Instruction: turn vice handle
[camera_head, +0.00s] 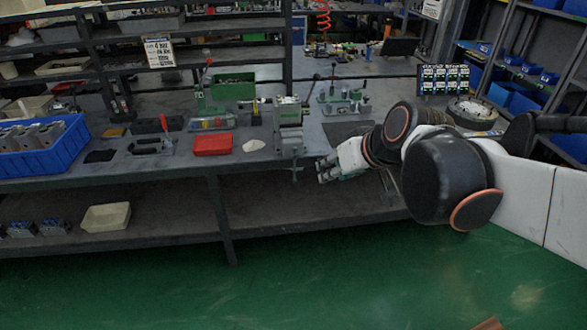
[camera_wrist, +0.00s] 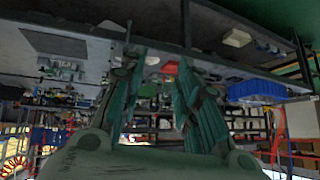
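The grey metal vice (camera_head: 289,125) stands at the front edge of the workbench in the head view. Its handle (camera_head: 294,172) hangs at the vice's front, just below the bench edge. My gripper (camera_head: 324,170) is to the right of the handle, apart from it, near the bench's front edge. In the wrist view my gripper (camera_wrist: 158,56) shows two dark green fingers spread apart with nothing held between them. I cannot make out the vice handle clearly in the wrist view; a finger may hide it.
A red tray (camera_head: 212,145) and a blue crate (camera_head: 40,163) stand on the bench to the left. A small press (camera_head: 203,100) stands behind the red tray. A lower shelf (camera_head: 165,217) runs under the bench. Green floor (camera_head: 300,285) in front is mostly clear.

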